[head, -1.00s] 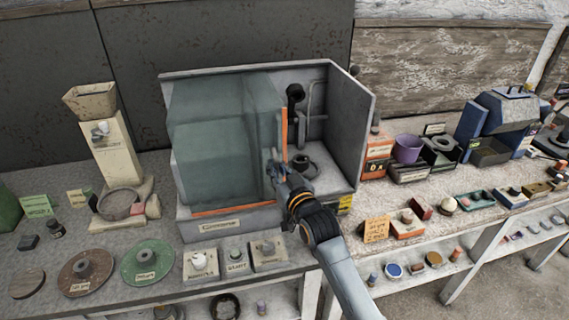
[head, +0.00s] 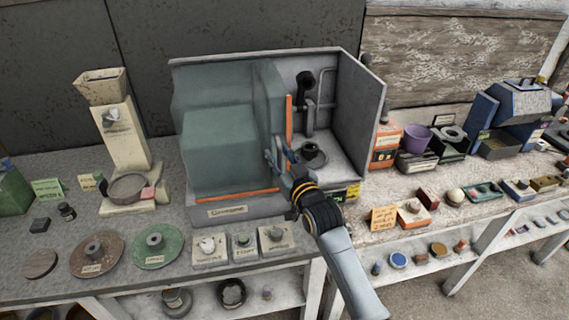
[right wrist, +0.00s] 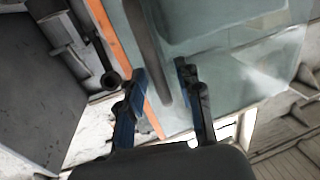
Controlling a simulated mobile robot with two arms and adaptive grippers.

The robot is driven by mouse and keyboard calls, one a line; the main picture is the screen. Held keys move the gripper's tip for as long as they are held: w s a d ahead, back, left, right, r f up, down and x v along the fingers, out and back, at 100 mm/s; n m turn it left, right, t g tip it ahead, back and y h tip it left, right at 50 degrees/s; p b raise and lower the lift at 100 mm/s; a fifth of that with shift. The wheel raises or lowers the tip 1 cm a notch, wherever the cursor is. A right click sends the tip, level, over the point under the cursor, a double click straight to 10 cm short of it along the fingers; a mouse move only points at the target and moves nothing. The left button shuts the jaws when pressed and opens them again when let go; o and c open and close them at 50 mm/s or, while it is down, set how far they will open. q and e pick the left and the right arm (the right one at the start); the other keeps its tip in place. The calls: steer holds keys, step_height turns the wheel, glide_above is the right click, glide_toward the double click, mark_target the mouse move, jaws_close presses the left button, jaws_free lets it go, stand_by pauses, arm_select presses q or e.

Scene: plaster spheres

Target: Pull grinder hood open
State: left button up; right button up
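The grinder hood (head: 222,150) is a translucent grey-green cover with orange edge strips, on the left part of the grey grinder housing (head: 369,115). The housing's right part stands uncovered, showing a dark spindle and a round base. My right gripper (head: 274,157) is at the hood's right side, near the upright orange strip. In the right wrist view the right gripper (right wrist: 162,85) has its fingers apart, with a dark bar-like handle (right wrist: 150,50) running between them. Gaps show beside the bar; contact is not clear. My left gripper is not in view.
Three small labelled controls (head: 243,245) stand in front of the housing. Green (head: 155,247) and brown discs (head: 96,254) lie at the front left. A beige funnel stand (head: 118,135) is left of the grinder. A purple bowl (head: 417,138) and small boxes crowd the right.

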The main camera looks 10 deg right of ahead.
steer(key=v, duration=1.2)
